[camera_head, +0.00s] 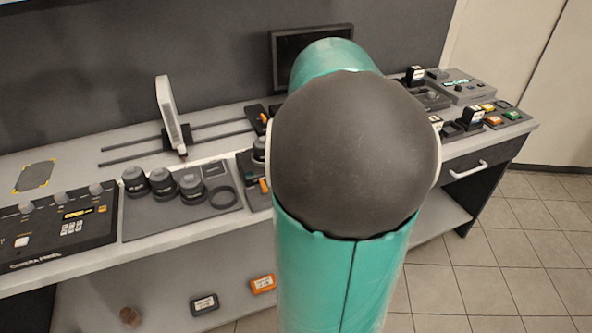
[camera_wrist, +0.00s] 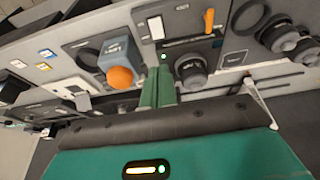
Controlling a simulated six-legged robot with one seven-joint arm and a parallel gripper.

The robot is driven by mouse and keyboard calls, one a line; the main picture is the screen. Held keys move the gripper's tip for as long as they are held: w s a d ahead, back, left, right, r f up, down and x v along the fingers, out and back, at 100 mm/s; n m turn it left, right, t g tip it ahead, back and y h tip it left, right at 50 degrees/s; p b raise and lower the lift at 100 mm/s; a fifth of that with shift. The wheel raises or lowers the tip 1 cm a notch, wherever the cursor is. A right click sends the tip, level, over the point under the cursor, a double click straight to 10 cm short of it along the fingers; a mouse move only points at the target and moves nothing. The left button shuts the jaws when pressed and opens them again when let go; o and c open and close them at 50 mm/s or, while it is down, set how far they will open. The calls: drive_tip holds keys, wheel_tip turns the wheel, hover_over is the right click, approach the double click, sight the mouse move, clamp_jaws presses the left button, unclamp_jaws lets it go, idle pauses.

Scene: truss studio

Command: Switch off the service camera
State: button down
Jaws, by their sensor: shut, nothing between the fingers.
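My gripper (camera_wrist: 161,78) is shut and empty in the wrist view. Its green fingers point at a dark device with a round black lens-like part (camera_wrist: 190,70), a small green light (camera_wrist: 163,57) and a white switch or label (camera_wrist: 155,27). The fingertips are close to the green light; I cannot tell whether they touch. This device may be the service camera, but no readable name shows. An orange lever (camera_wrist: 209,20) stands beside it. In the head view my arm hides the gripper and most of this area; an orange lever (camera_head: 264,186) shows at the arm's left edge.
A grey block (camera_wrist: 117,52) with an orange knob (camera_wrist: 120,77) is close to the fingers. Several black lenses (camera_head: 163,182) stand on a mat at left, beside a button panel (camera_head: 62,228).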

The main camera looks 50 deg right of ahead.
drive_tip(key=x, duration=0.9)
drive_tip(key=s+x, duration=0.1)
drive_tip(key=x, duration=0.4)
drive_tip(key=shift+a+f, duration=0.15)
drive_tip(key=shift+w, duration=0.15)
drive_tip(key=shift+w+f, duration=0.1)
drive_tip(key=shift+f, duration=0.1)
drive_tip(key=shift+g, duration=0.3)
drive_tip(key=shift+s+a, duration=0.4)
drive_tip(key=shift+s, duration=0.45)
drive_tip(key=shift+w+r, duration=0.1)
drive_tip(key=shift+r, duration=0.05)
